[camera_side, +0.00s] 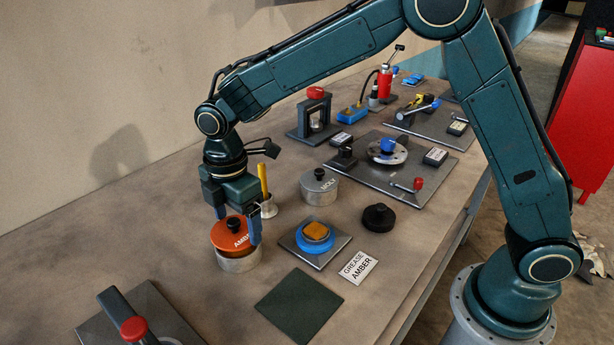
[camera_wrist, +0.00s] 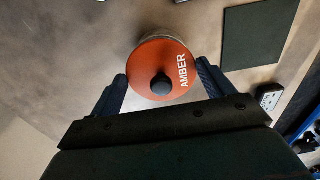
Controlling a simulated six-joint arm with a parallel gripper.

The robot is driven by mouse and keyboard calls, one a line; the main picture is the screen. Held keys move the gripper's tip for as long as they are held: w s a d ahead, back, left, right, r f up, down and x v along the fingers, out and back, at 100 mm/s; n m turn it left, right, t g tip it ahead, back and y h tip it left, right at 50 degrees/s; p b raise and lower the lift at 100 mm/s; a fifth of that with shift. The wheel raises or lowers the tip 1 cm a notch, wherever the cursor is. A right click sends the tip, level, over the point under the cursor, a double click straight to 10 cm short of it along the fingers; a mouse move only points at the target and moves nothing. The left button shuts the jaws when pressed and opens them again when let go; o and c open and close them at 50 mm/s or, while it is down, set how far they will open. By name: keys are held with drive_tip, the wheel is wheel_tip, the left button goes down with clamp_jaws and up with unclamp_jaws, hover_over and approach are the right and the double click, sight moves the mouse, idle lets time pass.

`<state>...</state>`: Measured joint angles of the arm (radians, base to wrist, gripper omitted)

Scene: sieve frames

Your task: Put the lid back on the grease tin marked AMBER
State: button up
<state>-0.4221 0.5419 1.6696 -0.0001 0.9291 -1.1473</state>
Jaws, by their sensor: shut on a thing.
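The orange lid (camera_side: 226,236) marked AMBER, with a black knob, is at the silver tin (camera_side: 240,265) in the left middle of the bench. In the wrist view the lid (camera_wrist: 150,85) fills the space between my fingers, with a sliver of tin (camera_wrist: 157,38) behind its far edge. My gripper (camera_side: 238,229) points down with one blue finger on each side of the lid, shut on it. The lid is over the tin's mouth, but I cannot tell whether it is fully seated. A white card (camera_side: 359,268) reading GREASE AMBER lies to the right.
A grey tin marked MOLY (camera_side: 319,188) stands behind to the right. A blue-ringed dish (camera_side: 315,248) on a metal plate and a black knobbed disc (camera_side: 378,218) are to the right. A dark green mat (camera_side: 300,305) lies in front. A yellow-handled tool (camera_side: 263,180) stands behind my gripper.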

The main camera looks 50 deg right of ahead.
drive_tip(key=shift+f, duration=0.8)
drive_tip(key=shift+f, duration=0.15)
idle(1.7)
drive_tip(key=o, duration=0.9)
drive_tip(key=shift+r, duration=3.45)
drive_tip(key=shift+c, duration=0.2)
